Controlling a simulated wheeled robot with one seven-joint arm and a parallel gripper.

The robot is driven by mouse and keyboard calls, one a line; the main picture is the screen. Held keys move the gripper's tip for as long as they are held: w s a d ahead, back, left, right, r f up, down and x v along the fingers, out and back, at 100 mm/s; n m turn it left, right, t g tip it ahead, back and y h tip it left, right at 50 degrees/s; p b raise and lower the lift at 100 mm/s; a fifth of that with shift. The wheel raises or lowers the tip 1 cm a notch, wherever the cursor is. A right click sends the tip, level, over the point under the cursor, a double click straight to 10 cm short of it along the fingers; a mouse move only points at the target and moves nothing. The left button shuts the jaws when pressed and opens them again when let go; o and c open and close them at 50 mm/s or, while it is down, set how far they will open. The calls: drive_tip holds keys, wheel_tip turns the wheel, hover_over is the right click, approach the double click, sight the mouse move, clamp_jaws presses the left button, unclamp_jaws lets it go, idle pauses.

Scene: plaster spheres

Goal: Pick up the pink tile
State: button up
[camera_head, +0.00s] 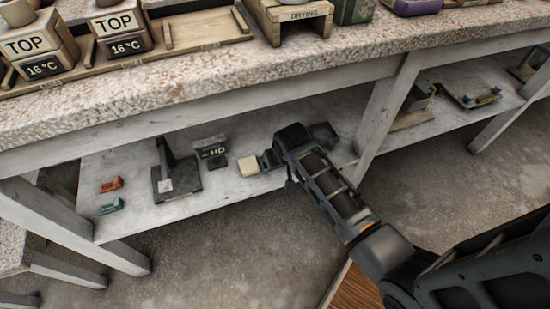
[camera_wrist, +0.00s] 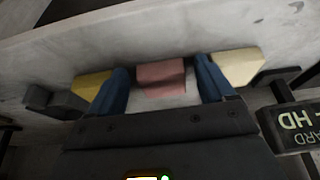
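The pink tile (camera_wrist: 162,78) lies on the pale shelf in the wrist view, between the two blue fingers of my gripper (camera_wrist: 161,66). The fingers are apart, one on each side of the tile, with a narrow gap showing on both sides. I cannot tell how far down around the tile they reach. In the head view my gripper (camera_head: 266,161) is low over the lower shelf, and the pink tile is hidden behind it and my arm.
A cream block (camera_head: 248,166) stands beside my gripper; it also shows in the wrist view (camera_wrist: 237,66). A yellow block (camera_wrist: 91,86) is on the other side. A black sign marked HD (camera_head: 211,148) and a dark stand (camera_head: 176,178) are nearby. The bench top (camera_head: 200,85) overhangs the shelf.

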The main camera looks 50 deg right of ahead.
drive_tip(key=c, duration=1)
